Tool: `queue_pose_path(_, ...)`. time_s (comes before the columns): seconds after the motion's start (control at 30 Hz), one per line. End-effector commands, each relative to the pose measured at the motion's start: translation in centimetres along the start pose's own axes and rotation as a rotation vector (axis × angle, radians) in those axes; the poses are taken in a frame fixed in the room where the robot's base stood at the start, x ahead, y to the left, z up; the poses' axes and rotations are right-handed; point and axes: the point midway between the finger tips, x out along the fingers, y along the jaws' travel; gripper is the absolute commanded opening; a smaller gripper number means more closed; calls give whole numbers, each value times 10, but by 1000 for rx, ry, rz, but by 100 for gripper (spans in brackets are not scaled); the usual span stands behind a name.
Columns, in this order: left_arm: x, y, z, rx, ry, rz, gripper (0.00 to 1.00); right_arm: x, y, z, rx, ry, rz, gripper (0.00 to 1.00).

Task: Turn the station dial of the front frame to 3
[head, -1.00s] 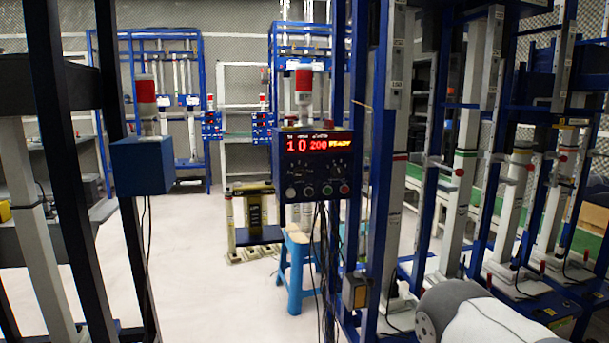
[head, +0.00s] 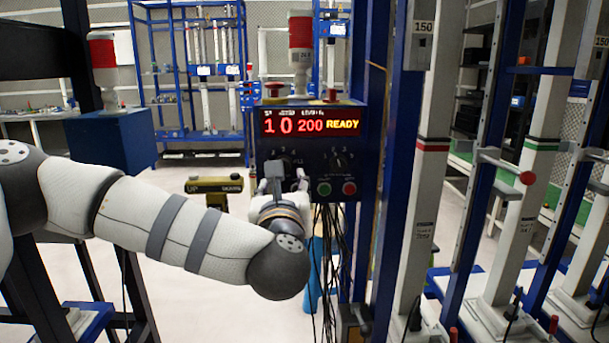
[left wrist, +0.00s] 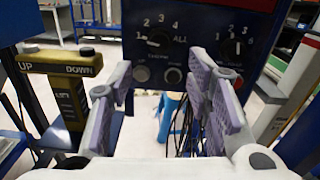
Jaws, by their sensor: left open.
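The front frame's control box (head: 312,122) hangs on a blue post, its red display reading 1, 0, 200 and READY. In the left wrist view its left dial (left wrist: 158,43) is marked 1, 2, 3, 4 and ALL; its white pointer seems turned toward 1. The dial's caption is too blurred to read. A second numbered dial (left wrist: 233,48) is to its right; it also shows in the head view (head: 342,161). My left gripper (head: 282,178) is open and empty before the box's lower left. In the wrist view its fingers (left wrist: 162,78) spread below the left dial, apart from it.
Green (head: 324,189) and red (head: 349,189) buttons sit below the right dial. Dark cables hang under the box. A blue post (head: 378,150) stands close on the right. A yellow UP/DOWN unit (left wrist: 62,63) and a blue box (head: 115,138) are to the left.

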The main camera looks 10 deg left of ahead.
Motion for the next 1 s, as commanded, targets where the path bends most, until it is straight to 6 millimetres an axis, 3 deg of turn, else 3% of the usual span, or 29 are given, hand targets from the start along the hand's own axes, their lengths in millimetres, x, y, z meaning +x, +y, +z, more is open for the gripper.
queue_pose_path(0.2, 56, 0, -3, 5, 1, 0, 45, 5, 0, 3, 0, -13, 1, 40)
queue_pose_path(0.4, 92, -1, -4, 7, 3, -3, 45, 8, 0, 4, 0, -23, 1, 40)
queue_pose_path(0.77, 101, -1, -2, 8, 2, -5, 45, 9, 0, 4, -1, -23, 1, 40)
queue_pose_path(0.97, 101, -1, -2, 8, 2, -5, 0, 9, 0, 4, -1, -23, 1, 40)
queue_pose_path(1.0, 101, -1, -2, 8, 2, -5, 0, 9, 0, 4, -1, -23, 1, 40)
